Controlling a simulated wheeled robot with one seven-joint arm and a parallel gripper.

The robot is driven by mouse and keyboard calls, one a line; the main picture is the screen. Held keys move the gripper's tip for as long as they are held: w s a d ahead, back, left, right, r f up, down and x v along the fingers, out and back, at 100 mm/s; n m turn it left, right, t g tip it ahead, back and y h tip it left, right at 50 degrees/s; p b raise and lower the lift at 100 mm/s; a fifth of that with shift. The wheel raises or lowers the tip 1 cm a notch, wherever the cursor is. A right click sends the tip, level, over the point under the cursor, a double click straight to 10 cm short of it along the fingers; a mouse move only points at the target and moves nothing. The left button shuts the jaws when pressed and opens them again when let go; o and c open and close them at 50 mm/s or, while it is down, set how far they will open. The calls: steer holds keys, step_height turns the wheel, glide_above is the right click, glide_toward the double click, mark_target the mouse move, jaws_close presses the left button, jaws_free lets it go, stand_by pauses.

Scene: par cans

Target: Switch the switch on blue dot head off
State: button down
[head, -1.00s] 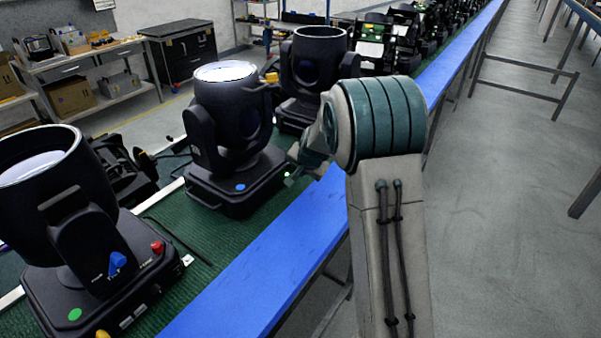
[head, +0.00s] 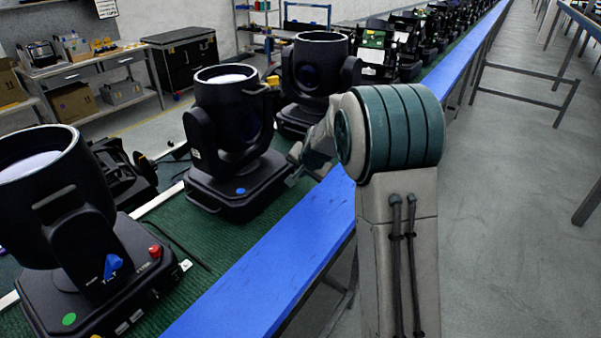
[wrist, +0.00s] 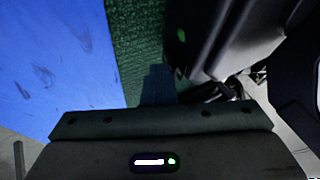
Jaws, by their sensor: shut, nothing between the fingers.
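The blue dot head (head: 225,120) is a black moving-head lamp in the middle of the head view, with a blue dot (head: 240,191) on its base. In the wrist view, my gripper (wrist: 158,85) shows dark over green mat, left of a dark housing (wrist: 240,35) with a small green spot. I cannot make out the switch.
A green dot head (head: 75,240) with a blue knob and red button stands front left. Another black head (head: 315,65) stands close behind. A blue strip (head: 270,265) edges the green mat (head: 205,250).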

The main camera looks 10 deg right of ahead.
steer(key=shift+s+d+f+b, duration=0.15)
steer(key=shift+s+f+b, duration=0.1)
steer(key=shift+b, duration=0.35)
steer(key=s+d+b, duration=0.2)
steer(key=b, duration=0.1)
steer(key=shift+s+d+f, duration=0.2)
steer(key=shift+d+f, duration=0.1)
steer(key=shift+d, duration=0.05)
steer(key=v, duration=1)
steer(key=shift+s+d+f+b, duration=0.25)
steer(key=shift+s+d+b, duration=0.15)
steer(key=shift+s, duration=0.1)
steer(key=s+a+f+n+g, duration=0.1)
steer(key=s+n, duration=0.1)
steer(key=s, duration=0.7)
steer(key=s+a+f+n+g, duration=0.1)
steer(key=s+f+n+g, duration=0.1)
steer(key=s, duration=0.8)
steer(key=s+a+f+n+g+h, duration=0.1)
steer(key=s+a+n, duration=0.1)
steer(key=s, duration=0.8)
steer(key=shift+s+f+n, duration=0.2)
steer(key=shift+s+n, duration=0.05)
steer(key=shift+n, duration=0.65)
